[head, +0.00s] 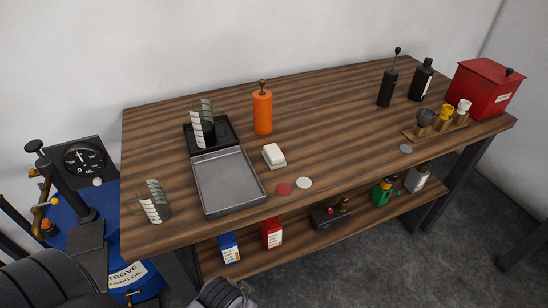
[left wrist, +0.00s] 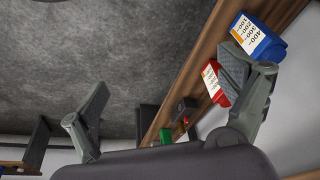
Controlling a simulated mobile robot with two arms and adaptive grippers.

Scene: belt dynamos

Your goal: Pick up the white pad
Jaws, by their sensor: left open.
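A small flat round white pad (head: 304,183) lies on the wooden table near its front edge, just right of a similar red disc (head: 284,189). A white block (head: 274,155) on a small base sits a little behind it. My left gripper (left wrist: 186,80) is open and empty in the left wrist view, with its fingers wide apart. It is low, in front of the table's lower shelf, and the white pad is not in that view. In the head view, part of what looks like my left gripper shows at the bottom edge. My right gripper is not in view.
A metal tray (head: 226,180) lies left of the pad. The table's front edge and lower shelf (left wrist: 204,62) are close to my left gripper, with a blue box (left wrist: 258,38) and a red box (left wrist: 216,84). An orange bottle (head: 263,112) stands behind.

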